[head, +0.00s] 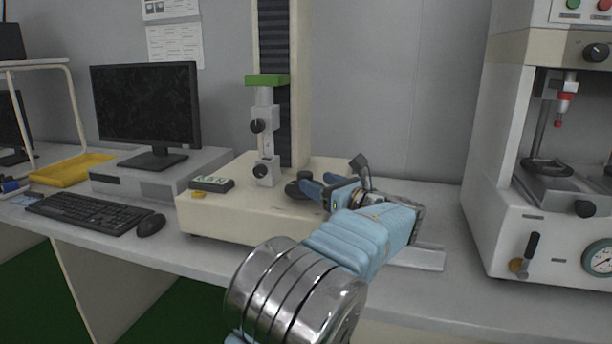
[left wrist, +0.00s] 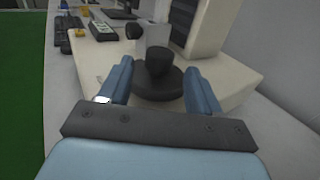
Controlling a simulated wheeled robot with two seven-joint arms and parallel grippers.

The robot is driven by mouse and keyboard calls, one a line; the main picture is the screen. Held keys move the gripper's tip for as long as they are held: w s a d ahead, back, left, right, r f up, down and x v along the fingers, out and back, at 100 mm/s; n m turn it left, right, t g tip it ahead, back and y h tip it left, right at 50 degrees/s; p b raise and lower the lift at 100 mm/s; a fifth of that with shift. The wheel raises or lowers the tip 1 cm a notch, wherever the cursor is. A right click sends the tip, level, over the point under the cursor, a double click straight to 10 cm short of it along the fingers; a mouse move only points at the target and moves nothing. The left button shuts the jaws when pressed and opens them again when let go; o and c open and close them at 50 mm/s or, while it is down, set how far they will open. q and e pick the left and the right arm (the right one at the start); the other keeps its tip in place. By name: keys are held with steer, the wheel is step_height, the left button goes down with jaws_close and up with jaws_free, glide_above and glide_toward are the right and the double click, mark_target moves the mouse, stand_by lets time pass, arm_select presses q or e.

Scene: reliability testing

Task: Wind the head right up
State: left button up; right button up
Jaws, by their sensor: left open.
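The test stand has a cream column (head: 303,90) with a dark ribbed strip. A black handwheel with a raised knob (left wrist: 158,80) is at the right side of the stand's base. It also shows in the head view (head: 297,188), partly hidden by my gripper. My left gripper (left wrist: 158,66) is open, its blue fingers on either side of the handwheel; contact cannot be told.
The stand's cream base (head: 225,215) rests on the grey bench, with a small keypad box (head: 211,184) on it. A monitor (head: 147,105), keyboard (head: 88,213) and mouse (head: 151,225) are at left. A white machine (head: 520,230) stands at right.

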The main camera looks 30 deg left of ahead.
mark_target(310, 179)
arm_select(q)
steer(key=x, duration=0.5)
steer(key=shift+w+a, duration=0.15)
steer(key=shift+a, duration=0.2)
steer(key=c, duration=0.9)
